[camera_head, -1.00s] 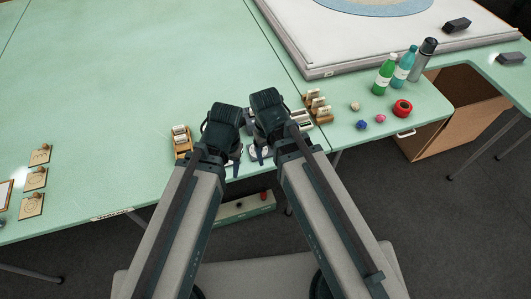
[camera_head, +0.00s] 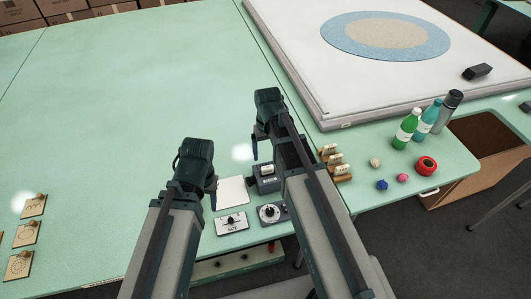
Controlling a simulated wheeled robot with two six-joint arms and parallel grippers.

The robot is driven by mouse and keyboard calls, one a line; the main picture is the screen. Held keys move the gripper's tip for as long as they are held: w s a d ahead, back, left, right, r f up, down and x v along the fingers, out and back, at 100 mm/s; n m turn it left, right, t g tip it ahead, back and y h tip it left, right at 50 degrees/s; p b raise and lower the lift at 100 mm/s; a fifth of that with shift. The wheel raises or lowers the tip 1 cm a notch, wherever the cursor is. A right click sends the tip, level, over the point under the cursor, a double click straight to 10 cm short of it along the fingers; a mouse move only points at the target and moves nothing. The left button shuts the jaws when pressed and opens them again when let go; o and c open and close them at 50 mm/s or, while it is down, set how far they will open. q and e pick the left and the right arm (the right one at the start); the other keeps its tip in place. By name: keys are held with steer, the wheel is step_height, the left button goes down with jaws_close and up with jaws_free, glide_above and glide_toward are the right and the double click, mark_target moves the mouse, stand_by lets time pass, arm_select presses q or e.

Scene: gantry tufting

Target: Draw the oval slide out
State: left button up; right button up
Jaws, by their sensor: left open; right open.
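A wooden rack (camera_head: 336,163) with several pale upright slides stands right of my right arm. The marks on these slides are too small to read, so I cannot tell which is the oval one. Three wooden tiles with knobs lie at the far left: one with a zigzag (camera_head: 33,206), a middle one (camera_head: 26,233) with an unclear outline, and one with a rounded outline (camera_head: 18,265). My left gripper (camera_head: 211,193) is open and empty, left of a white sheet (camera_head: 232,191). My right gripper (camera_head: 261,150) is open and empty above the table, left of the rack.
A grey device (camera_head: 267,180) and two dial boxes, one labelled SIZE (camera_head: 231,223) and one round-dialled (camera_head: 270,213), sit between my arms. Bottles (camera_head: 405,130), a red roll (camera_head: 427,166) and small balls (camera_head: 382,185) stand right. A white frame (camera_head: 300,60) lies behind.

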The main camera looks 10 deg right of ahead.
mark_target(267, 167)
step_height(267, 167, down, 9)
steer(key=b, duration=0.8)
steer(key=shift+b, duration=0.4)
jaws_close()
stand_by(0.5)
steer(key=c, duration=0.6)
jaws_free()
steer(key=shift+c, duration=0.2)
jaws_close()
steer(key=shift+r, duration=0.2)
